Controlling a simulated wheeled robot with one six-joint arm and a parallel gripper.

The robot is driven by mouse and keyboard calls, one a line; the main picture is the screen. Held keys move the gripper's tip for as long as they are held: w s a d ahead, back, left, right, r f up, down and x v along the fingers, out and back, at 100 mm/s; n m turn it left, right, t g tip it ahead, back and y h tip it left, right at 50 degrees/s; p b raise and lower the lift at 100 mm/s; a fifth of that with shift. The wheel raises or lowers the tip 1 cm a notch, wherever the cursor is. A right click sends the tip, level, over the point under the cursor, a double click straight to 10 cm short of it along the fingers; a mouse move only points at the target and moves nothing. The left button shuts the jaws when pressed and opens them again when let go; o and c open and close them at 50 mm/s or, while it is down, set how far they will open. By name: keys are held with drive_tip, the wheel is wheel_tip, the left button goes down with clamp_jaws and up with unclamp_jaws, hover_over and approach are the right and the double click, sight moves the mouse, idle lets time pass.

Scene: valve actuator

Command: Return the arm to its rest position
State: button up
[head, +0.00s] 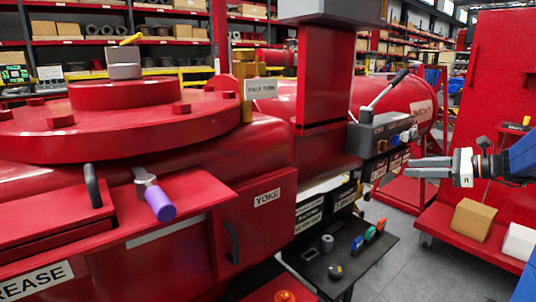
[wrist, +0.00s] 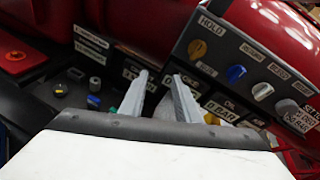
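My gripper (head: 410,168) is at the right of the head view, pointing left at the end of my blue arm. It is a little right of the grey control box (head: 382,132) with the lever and its labelled black panels, apart from them as far as I can tell. In the wrist view the two pale fingers of my gripper (wrist: 160,77) stand apart with nothing between them. Beyond the fingers are the control box (wrist: 247,66) with several knobs and the label plates under it; the fingers hide some of these.
A big red valve body (head: 110,135) fills the left. A dark shelf (head: 340,262) with coloured knobs juts out below the control box. A red rack (head: 495,250) with a cardboard box (head: 473,219) stands at the right. Grey floor (head: 410,265) lies open between them.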

drive_tip(key=s+a+f+n+g+h, duration=0.25)
drive_tip(key=s+a+f+n, duration=0.2)
drive_tip(key=s+a, duration=0.4)
drive_tip(key=s+a+f+n+g+h, duration=0.1)
drive_tip(key=s+a+f+n+g, duration=0.2)
drive_tip(key=s+a+n, duration=0.35)
drive_tip(key=s+a+f+n+h, duration=0.1)
drive_tip(key=s+f+n+h, duration=0.2)
drive_tip(key=s+n, duration=0.3)
drive_tip(key=s+a+f+n+h, duration=0.2)
drive_tip(key=s+f+n+h, duration=0.2)
drive_tip(key=s, duration=0.9)
drive_tip(key=shift+s+f+n, duration=0.3)
drive_tip(key=shift+f+n, duration=0.6)
drive_tip(key=shift+n, duration=0.1)
drive_tip(key=shift+t, duration=0.25)
